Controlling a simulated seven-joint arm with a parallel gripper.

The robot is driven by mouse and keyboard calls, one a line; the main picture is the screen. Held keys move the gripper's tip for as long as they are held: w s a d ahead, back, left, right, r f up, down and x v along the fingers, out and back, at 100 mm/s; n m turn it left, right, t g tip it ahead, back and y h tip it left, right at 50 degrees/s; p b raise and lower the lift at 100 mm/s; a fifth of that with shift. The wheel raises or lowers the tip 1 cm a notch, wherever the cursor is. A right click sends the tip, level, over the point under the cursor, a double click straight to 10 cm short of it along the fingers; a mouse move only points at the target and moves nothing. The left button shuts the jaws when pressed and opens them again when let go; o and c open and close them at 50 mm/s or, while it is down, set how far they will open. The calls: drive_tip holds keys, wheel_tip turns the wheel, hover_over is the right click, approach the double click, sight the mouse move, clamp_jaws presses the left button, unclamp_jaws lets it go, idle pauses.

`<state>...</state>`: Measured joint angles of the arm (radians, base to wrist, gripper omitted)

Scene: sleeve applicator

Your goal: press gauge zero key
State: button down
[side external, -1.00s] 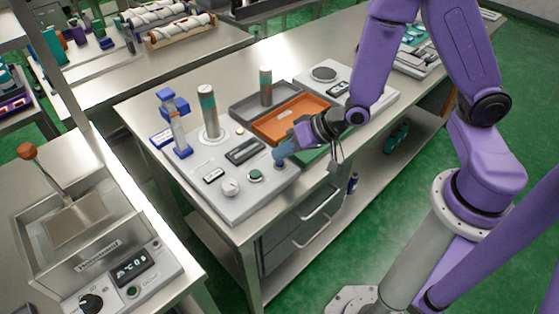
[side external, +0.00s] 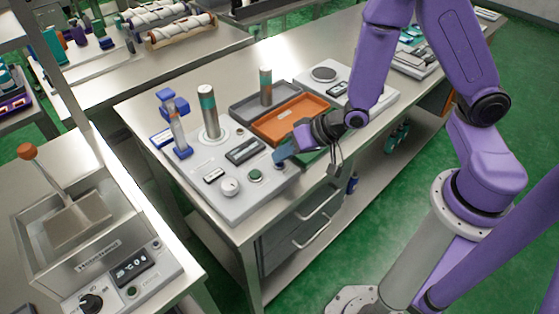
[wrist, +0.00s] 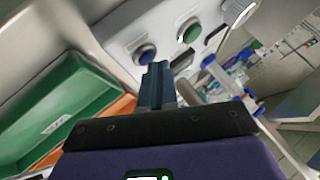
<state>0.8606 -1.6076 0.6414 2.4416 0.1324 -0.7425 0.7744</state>
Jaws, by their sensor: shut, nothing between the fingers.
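A light grey device panel (side external: 213,203) stands on the steel bench and bears the keys. A round blue key sits at its near right end; the wrist view shows it (wrist: 145,53) just ahead and left of my fingertips. A round green key (side external: 255,175) lies beside it and also shows in the wrist view (wrist: 188,30). The labels are too small to read, so I cannot tell which key is the gauge zero key. My gripper (side external: 280,156) is shut and empty, low over the blue key's end of the panel. Contact cannot be made out.
A white knob (side external: 230,187), a dark display (side external: 245,151), a metal post (side external: 208,112) and a blue stand (side external: 179,135) are on the panel. An orange tray (side external: 291,118) and a green tray (wrist: 62,122) lie close to my gripper.

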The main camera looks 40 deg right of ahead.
sight(284, 163)
idle(0.3)
drive_tip(key=shift+r, duration=0.8)
drive_tip(key=shift+r, duration=2.5)
drive_tip(key=s+d+r+n+g+h, duration=0.1)
drive_tip(key=s+d+r+n+g, duration=0.1)
drive_tip(key=s, duration=0.5)
drive_tip(key=s+d+r+n+g+h, duration=0.2)
drive_tip(key=s+d+r+n, duration=0.1)
drive_tip(key=s+n, duration=0.4)
drive_tip(key=s+d+r+n+g+h, duration=0.2)
drive_tip(key=s+d+n+g, duration=0.1)
drive_tip(key=s, duration=0.4)
drive_tip(key=shift+s+d+r+n, duration=0.15)
drive_tip(key=shift+d+n, duration=0.35)
drive_tip(key=shift+n, duration=0.7)
